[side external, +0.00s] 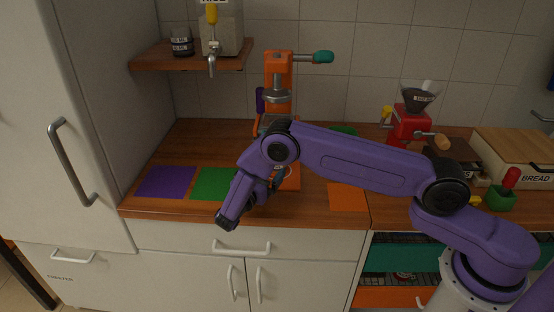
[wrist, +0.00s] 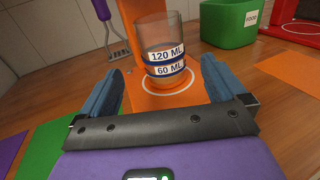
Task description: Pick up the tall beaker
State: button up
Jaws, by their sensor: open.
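In the wrist view the tall beaker (wrist: 163,58) is a clear glass with 120 ML and 60 ML labels. It stands upright on the orange base (wrist: 140,86) of the press, inside a white ring mark. My gripper (wrist: 165,85) has its blue fingers apart, with one on each side of the beaker's line and nothing between them. The beaker is a little beyond the fingertips. In the side external view my gripper (side external: 277,185) is over the counter front, close to the orange press (side external: 279,75); my arm hides most of the beaker there.
Purple (side external: 166,181) and green (side external: 212,183) mats lie left of the press, an orange mat (side external: 348,197) to its right. A green FOOD bin (wrist: 229,22) stands behind right of the beaker. A red grinder (side external: 408,125) and bread box (side external: 515,158) are further right.

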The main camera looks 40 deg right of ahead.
jog(key=x, duration=0.9)
jog(key=shift+s+f, duration=0.2)
jog(key=shift+f, duration=0.05)
jog(key=c, duration=1.1)
